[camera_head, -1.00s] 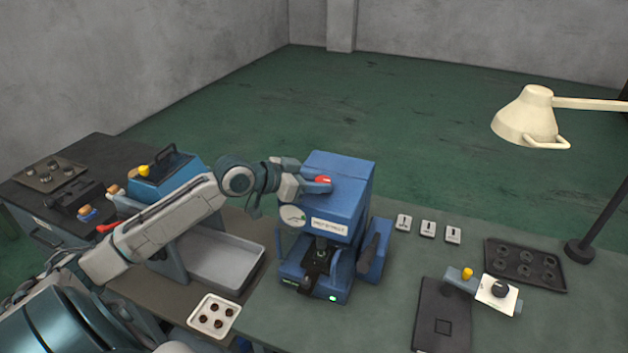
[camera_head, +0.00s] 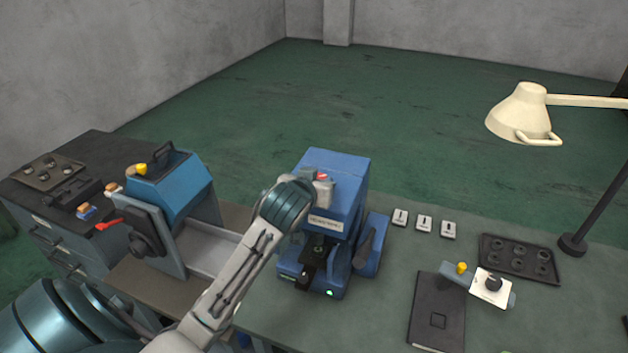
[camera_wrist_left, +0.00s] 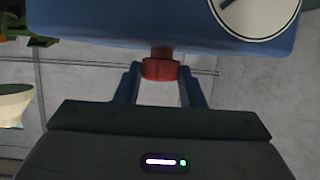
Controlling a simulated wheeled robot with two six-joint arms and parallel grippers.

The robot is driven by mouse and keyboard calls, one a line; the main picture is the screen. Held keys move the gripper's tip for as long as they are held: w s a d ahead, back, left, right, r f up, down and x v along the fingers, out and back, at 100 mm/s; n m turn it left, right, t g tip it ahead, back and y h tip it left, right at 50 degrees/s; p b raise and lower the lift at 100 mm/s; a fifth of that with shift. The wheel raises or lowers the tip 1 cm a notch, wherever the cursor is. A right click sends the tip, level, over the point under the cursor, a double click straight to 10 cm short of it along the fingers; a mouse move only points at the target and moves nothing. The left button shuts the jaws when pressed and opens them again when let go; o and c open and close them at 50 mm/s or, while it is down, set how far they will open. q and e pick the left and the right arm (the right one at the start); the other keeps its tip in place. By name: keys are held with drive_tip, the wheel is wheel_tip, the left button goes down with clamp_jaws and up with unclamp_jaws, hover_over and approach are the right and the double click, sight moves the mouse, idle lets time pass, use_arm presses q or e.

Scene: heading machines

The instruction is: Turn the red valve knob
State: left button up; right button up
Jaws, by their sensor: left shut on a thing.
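The red valve knob (camera_head: 322,176) is at the top of the blue machine (camera_head: 337,164) in the middle of the head view, mostly hidden by my left gripper. In the left wrist view the red knob (camera_wrist_left: 160,69) sits on a short stem at the edge of the machine's blue body, next to a white round dial (camera_wrist_left: 255,14). My left gripper (camera_head: 322,184) is at the knob, with one finger on each side, shut on it. It also shows in the left wrist view (camera_wrist_left: 160,78). My right gripper is not in view.
White switches (camera_head: 424,223), a dark tray (camera_head: 520,258), a dark panel (camera_head: 437,311) and a lamp (camera_head: 525,112) stand to the right. The bench between is partly clear.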

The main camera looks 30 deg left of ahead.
use_arm(q)
drive_tip(key=n+y, duration=0.1)
drive_tip(key=n+g+y, duration=0.1)
drive_tip(key=y, duration=0.1)
drive_tip(key=shift+w+d+r+n, duration=0.1)
drive_tip(key=shift+w+d+n, duration=0.05)
drive_tip(key=shift+d+n, duration=0.25)
drive_tip(key=shift+w+n+g+y, duration=0.1)
drive_tip(key=shift+n+g+y, duration=0.4)
drive_tip(key=shift+n+y, duration=0.4)
drive_tip(key=n+g+y+b, duration=0.2)
drive_tip(key=n+g, duration=0.1)
drive_tip(key=shift+w+d+y, duration=0.15)
drive_tip(key=shift+w+y, duration=0.05)
drive_tip(key=shift+y, duration=0.2)
drive_tip(key=shift+n+g, duration=0.3)
drive_tip(key=shift+n, duration=0.1)
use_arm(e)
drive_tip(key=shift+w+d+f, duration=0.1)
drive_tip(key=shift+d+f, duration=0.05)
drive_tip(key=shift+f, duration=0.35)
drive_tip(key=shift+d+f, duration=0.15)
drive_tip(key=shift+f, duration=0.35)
use_arm(q)
drive_tip(key=shift+r, duration=0.1)
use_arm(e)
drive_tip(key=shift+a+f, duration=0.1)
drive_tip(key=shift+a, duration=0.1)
